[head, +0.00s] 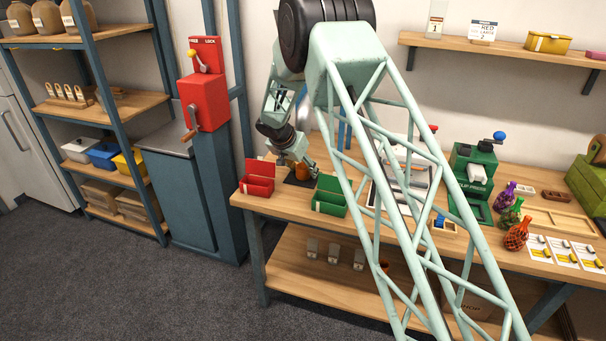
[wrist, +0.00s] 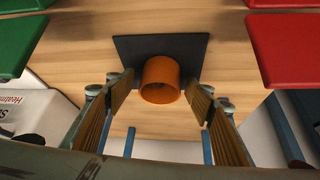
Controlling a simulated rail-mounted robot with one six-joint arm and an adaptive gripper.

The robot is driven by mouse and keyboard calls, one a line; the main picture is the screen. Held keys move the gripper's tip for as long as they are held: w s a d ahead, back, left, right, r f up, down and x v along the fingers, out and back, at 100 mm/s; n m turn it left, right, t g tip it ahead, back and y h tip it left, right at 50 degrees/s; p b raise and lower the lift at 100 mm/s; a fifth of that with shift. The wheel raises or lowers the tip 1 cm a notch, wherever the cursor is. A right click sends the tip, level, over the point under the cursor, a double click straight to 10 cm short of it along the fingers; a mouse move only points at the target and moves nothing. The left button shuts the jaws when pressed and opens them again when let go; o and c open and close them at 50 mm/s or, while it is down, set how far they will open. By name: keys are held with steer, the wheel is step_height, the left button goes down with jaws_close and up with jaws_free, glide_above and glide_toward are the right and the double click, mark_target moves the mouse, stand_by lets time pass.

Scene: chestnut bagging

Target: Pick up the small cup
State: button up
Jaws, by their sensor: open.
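The small cup (wrist: 160,82) is orange-brown and stands on a dark square mat (wrist: 132,48) on the wooden table. In the wrist view it sits between the tips of my gripper (wrist: 160,98), whose two fingers are spread on either side with gaps to the cup. In the head view the cup (head: 302,170) shows only partly, behind and beside my gripper (head: 307,172). The dark mat (head: 293,179) shows just below it.
A red open box (head: 258,187) stands left of the mat and a green open box (head: 329,204) right of it. A green machine (head: 470,178) and net bags (head: 516,234) are farther right on the table (head: 283,205). A red crank unit (head: 204,100) is at the left.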

mark_target(306, 167)
steer(key=c, duration=1.3)
steer(key=shift+o, duration=0.2)
steer(key=shift+r, duration=0.1)
steer(key=shift+r+p, duration=0.45)
steer(key=shift+r, duration=1.2)
steer(key=s+d, duration=0.1)
steer(key=d, duration=0.4)
steer(key=s+d, duration=0.2)
steer(key=d, duration=0.4)
steer(key=s+d, duration=0.1)
steer(key=d, duration=0.5)
steer(key=shift+s+d+b, duration=0.2)
steer(key=shift+s+b, duration=0.05)
steer(key=shift+b, duration=0.1)
